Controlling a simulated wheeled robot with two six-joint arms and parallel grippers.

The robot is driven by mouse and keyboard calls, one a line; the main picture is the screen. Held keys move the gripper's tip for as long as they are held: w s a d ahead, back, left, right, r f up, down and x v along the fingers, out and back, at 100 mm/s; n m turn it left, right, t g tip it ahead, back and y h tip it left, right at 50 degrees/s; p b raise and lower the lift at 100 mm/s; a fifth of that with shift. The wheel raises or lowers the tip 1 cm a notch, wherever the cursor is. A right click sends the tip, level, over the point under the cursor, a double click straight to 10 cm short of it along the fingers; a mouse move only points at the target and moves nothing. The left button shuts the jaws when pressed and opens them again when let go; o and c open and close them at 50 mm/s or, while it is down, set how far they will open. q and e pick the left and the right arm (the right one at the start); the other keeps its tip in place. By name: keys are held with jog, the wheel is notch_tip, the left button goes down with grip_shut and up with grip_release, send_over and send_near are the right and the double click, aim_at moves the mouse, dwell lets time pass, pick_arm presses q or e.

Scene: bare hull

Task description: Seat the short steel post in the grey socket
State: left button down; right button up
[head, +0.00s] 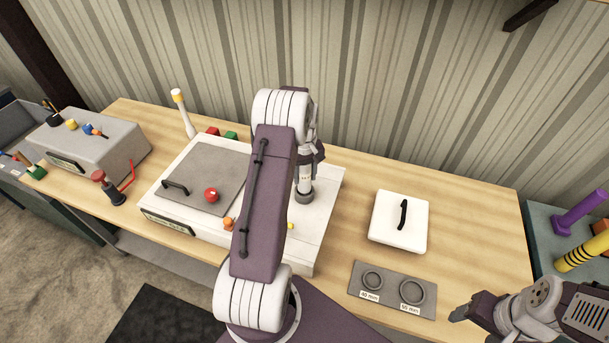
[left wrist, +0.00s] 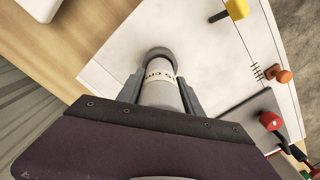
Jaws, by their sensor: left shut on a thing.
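My left gripper (head: 304,166) points down over the right part of a white console and is shut on the short steel post (left wrist: 160,92). The post is a pale cylinder with a cream lettered band, upright in the head view (head: 305,182). In the left wrist view the fingers flank it. The grey socket (head: 304,197) is a round dark grey collar on the console top, at the post's lower end; it also shows in the left wrist view (left wrist: 159,53). I cannot tell whether the post's end is inside or just above it. My right gripper (head: 472,308) is at lower right, apart from these.
The white console (head: 325,215) carries a grey hatch (head: 200,180), a red knob (head: 211,195) and an orange knob (head: 228,223). A white lid with a black handle (head: 388,233) and a grey plate with two rings (head: 392,302) lie to the right. My left arm hides the console's middle.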

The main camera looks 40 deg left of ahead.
aim_at(304, 166)
pick_arm(q)
jog(key=shift+f+b, duration=1.5)
jog(key=shift+f, duration=0.8)
dwell(0.9)
jog(key=c, duration=0.7)
grip_release()
notch_tip(304, 166, up, 8)
jog(key=shift+r+b, duration=0.1)
jog(key=shift+b, duration=1.15)
jog(key=shift+r, duration=0.45)
